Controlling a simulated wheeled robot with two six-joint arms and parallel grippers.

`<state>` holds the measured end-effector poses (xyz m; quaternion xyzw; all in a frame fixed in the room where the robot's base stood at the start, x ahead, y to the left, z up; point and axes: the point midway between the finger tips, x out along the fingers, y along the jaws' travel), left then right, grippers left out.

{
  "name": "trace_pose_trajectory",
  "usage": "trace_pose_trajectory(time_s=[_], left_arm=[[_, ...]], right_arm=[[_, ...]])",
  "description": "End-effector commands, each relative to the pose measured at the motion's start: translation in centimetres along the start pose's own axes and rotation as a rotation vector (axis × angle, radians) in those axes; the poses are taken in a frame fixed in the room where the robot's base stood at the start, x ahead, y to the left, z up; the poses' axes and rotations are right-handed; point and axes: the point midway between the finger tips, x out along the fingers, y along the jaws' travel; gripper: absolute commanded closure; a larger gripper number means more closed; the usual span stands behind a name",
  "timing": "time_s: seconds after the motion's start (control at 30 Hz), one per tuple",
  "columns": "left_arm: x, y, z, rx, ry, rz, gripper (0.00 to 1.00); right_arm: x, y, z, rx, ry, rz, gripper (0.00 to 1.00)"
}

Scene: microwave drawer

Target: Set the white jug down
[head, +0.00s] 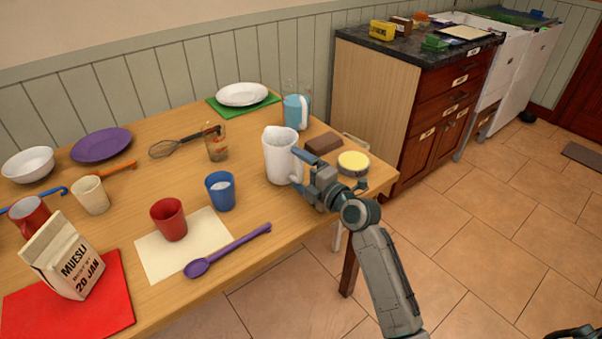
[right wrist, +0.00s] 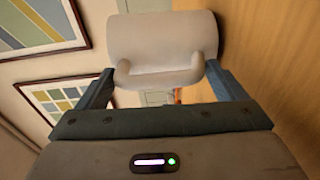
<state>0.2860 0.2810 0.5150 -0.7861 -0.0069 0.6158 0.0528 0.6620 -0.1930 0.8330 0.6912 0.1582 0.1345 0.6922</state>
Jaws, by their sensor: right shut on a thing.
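The white jug (head: 280,156) is upright at the right part of the wooden table (head: 130,195). My right gripper (head: 304,167) is shut on the jug at its handle side, coming in from the right. In the right wrist view the jug (right wrist: 162,35) fills the top middle, with its handle between my two fingers. I cannot tell whether the jug's base touches the table or hangs just above it.
Close to the jug are a blue cup (head: 221,191), a glass (head: 216,150), a brown block (head: 323,144), a yellow-topped round tin (head: 353,163) and a blue-filled clear jug (head: 291,112). A purple spoon (head: 228,251) lies in front. Bare table shows left of the jug.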

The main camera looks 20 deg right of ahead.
Motion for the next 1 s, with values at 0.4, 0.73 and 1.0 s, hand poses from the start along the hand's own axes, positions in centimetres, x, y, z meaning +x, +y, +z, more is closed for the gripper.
trace_pose_trajectory(time_s=[0.4,0.73,1.0], left_arm=[[0.4,0.0,0.1,0.000,-0.004,0.000,0.00],[-1.0,0.0,-0.6,0.000,0.014,0.000,0.00],[-0.9,0.1,0.1,0.000,0.000,0.001,0.00]], right_arm=[[0.0,-0.7,0.0,-0.002,-0.001,0.006,0.60],[0.0,-0.9,0.0,-0.001,-0.001,0.003,0.04],[0.0,-0.9,0.0,-0.001,-0.001,0.003,0.00]])
